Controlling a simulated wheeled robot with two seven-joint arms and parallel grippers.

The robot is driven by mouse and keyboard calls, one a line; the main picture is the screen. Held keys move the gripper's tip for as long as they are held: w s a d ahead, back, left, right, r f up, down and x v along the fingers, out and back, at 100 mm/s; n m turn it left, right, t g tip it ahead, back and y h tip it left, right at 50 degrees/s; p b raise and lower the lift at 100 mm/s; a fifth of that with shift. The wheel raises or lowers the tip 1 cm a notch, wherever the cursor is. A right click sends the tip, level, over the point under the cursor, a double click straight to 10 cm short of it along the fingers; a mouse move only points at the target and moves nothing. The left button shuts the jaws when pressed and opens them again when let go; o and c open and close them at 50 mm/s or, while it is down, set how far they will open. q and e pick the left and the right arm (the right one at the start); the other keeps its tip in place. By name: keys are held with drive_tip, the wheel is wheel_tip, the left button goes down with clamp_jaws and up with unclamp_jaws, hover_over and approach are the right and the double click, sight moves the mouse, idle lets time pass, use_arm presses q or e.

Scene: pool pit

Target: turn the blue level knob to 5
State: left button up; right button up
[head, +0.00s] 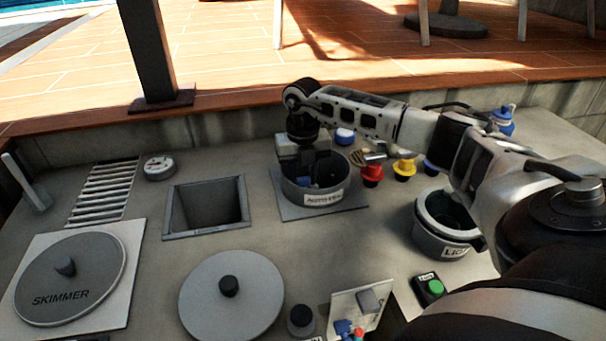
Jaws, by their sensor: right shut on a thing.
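The blue level knob (305,182) shows only as a small patch of blue inside the round grey pot (322,199), which has a white label on its front. My right gripper (311,177) reaches down into this pot from above and is shut on the blue knob. The gripper and the pot's wall hide most of the knob. Any scale or number on it cannot be read. My left gripper is not in view.
An open square pit (207,234) lies left of the pot, near a grate (103,193) and the skimmer lid (70,274). A round grey lid (231,296) lies in front. Red (372,174) and yellow (404,169) items and a second pot (440,242) stand to the right.

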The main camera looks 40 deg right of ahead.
sight(303, 178)
drive_tip(key=o, duration=1)
drive_tip(key=shift+r, duration=0.1)
wheel_tip(303, 178, up, 16)
drive_tip(key=shift+f+b, duration=0.1)
drive_tip(key=shift+b, duration=0.6)
